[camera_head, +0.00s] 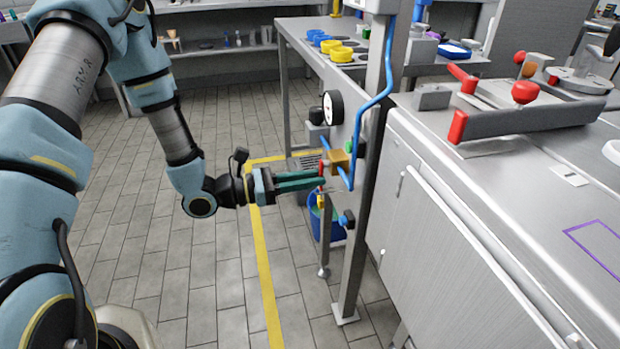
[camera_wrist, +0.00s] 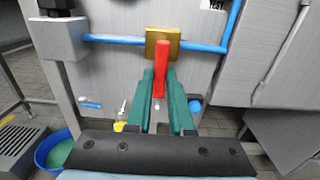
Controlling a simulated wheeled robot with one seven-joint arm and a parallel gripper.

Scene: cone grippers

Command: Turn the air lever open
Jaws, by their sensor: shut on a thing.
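The air lever (camera_wrist: 161,70) is a red handle on a brass valve block (camera_wrist: 172,36), with blue tubes running to both sides, on a grey upright panel. In the head view the brass block (camera_head: 337,154) sits on the panel at mid-frame, with the red lever (camera_head: 322,168) below it. My gripper (camera_wrist: 161,88) has green fingers, one on each side of the red lever, shut on it. The lever points down and toward the wrist camera. In the head view my gripper (camera_head: 321,180) reaches the panel from the left; the fingertips partly hide the lever.
A pressure gauge (camera_head: 333,107) is above the valve. A blue bucket (camera_head: 327,228) stands below the panel, and a metal post (camera_head: 365,220) is to its right. A steel bench (camera_head: 470,240) fills the right side. Tiled floor is clear to the left.

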